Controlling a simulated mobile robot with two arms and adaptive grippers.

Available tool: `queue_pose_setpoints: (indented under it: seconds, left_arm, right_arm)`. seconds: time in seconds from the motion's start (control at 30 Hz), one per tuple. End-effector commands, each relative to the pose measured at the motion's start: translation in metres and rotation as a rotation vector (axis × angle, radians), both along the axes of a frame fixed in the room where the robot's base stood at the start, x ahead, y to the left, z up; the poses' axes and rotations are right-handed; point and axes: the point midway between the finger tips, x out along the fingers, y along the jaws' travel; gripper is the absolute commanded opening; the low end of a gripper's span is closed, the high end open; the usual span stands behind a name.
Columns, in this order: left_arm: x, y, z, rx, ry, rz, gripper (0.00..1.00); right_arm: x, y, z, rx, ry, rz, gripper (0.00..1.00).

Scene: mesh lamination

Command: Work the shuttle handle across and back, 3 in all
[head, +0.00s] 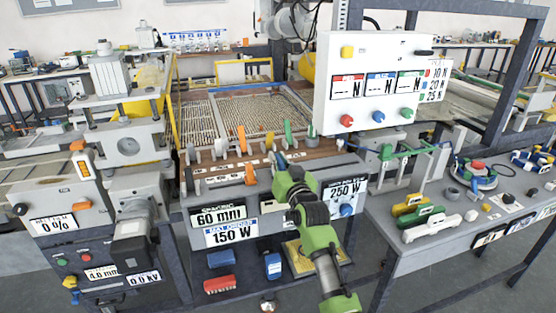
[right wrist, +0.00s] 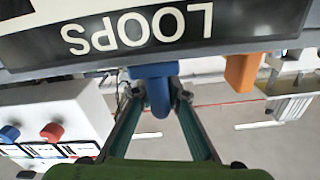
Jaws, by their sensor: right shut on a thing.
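My right gripper (head: 281,163) reaches up from the bottom to the front edge of the central machine with the mesh bed (head: 205,112). In the right wrist view its two fingers (right wrist: 152,92) are shut on a blue handle (right wrist: 157,95), which sticks out below a dark panel lettered LOOPS (right wrist: 140,32), seen upside down. In the head view the gripper mostly hides this handle. I cannot tell whether it is the shuttle handle. An orange handle (head: 241,138) and a green handle (head: 288,132) stand upright on the machine's front. My left gripper is not in view.
A white panel (head: 375,121) with knobs and N displays stands over the machine's right side. A grey press (head: 125,145) stands at left. A side table (head: 405,245) at right holds coloured blocks. An orange part (right wrist: 241,72) is beside the held handle in the wrist view.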

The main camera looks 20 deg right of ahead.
Motion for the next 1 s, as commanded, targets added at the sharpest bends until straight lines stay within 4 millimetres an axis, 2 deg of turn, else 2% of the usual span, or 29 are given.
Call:
queue_pose_setpoints:
  seconds: [0.03, 0.1, 0.13, 0.17, 0.2, 0.47, 0.63, 0.77, 1.0]
  left_arm:
    - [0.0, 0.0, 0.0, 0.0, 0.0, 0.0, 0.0]
    - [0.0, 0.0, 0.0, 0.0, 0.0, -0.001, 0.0]
    - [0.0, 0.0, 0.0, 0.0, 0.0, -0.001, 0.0]
    - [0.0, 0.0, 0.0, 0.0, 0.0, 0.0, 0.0]
    - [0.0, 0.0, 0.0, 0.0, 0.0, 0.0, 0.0]
    - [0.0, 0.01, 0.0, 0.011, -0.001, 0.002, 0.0]
    - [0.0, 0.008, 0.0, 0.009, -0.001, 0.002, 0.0]
    - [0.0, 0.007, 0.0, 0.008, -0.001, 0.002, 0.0]
    - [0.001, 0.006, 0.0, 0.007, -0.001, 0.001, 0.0]
  right_arm:
    - [0.0, 0.007, -0.001, 0.009, 0.002, 0.01, 0.0]
    - [0.0, 0.007, -0.001, 0.01, 0.003, 0.011, 0.0]
    - [0.0, 0.007, -0.001, 0.01, 0.003, 0.011, 0.19]
    - [0.0, 0.007, -0.001, 0.009, 0.003, 0.011, 0.27]
    - [0.0, 0.007, -0.001, 0.009, 0.003, 0.011, 0.29]
    - [-0.001, 0.004, -0.001, 0.005, 0.002, 0.005, 0.29]
    - [-0.011, 0.003, -0.002, 0.004, 0.003, 0.005, 0.29]
    - [-0.029, 0.003, -0.001, 0.004, 0.002, 0.005, 0.29]
    - [-0.074, 0.002, -0.002, 0.004, 0.003, 0.006, 0.29]
